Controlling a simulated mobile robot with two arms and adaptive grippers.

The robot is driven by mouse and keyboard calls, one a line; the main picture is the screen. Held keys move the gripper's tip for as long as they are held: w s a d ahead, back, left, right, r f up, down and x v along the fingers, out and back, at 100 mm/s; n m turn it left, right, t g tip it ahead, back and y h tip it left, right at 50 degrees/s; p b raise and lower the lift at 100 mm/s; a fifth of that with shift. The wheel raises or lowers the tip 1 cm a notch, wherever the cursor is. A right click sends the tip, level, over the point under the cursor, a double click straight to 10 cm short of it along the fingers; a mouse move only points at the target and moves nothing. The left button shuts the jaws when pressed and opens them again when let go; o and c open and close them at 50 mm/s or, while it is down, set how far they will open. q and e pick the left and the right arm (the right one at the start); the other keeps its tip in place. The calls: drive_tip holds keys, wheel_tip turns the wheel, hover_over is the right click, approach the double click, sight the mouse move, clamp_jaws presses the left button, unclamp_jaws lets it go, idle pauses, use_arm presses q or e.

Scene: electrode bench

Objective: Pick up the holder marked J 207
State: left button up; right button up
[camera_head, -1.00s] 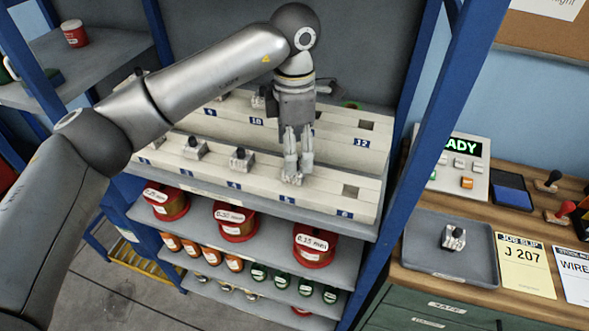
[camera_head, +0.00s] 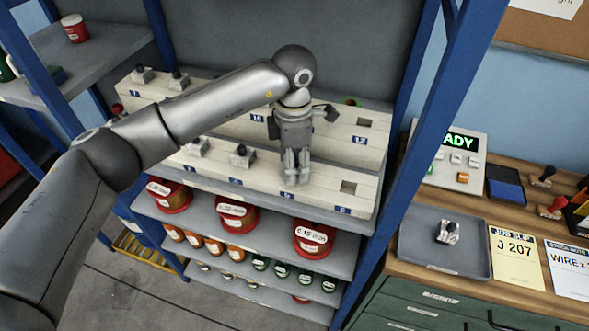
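My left gripper (camera_head: 290,182) points straight down at position 5 of the shelf's front rack (camera_head: 316,192). Its fingers are close together, and they hide whatever is at that position. I cannot tell whether they are open or shut. Small grey holders with black knobs stand in the front rack to its left, one holder (camera_head: 194,147) and another holder (camera_head: 241,156). Their own markings are too small to read. Another holder (camera_head: 447,233) sits in the grey tray (camera_head: 415,250) on the bench. The job slip (camera_head: 516,257) reads J 207. My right gripper is not in view.
The back rack (camera_head: 335,128) has holders at its left end and an empty slot (camera_head: 363,123) near 12. Slot 6 (camera_head: 348,187) in front is empty. A blue post (camera_head: 415,150) separates shelf and bench. A READY panel (camera_head: 447,160) and stamps (camera_head: 551,208) stand on the bench.

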use_arm(q)
drive_tip(key=shift+w, duration=0.1)
drive_tip(key=c, duration=0.6)
drive_tip(key=shift+o, duration=0.2)
drive_tip(key=shift+r, duration=0.1)
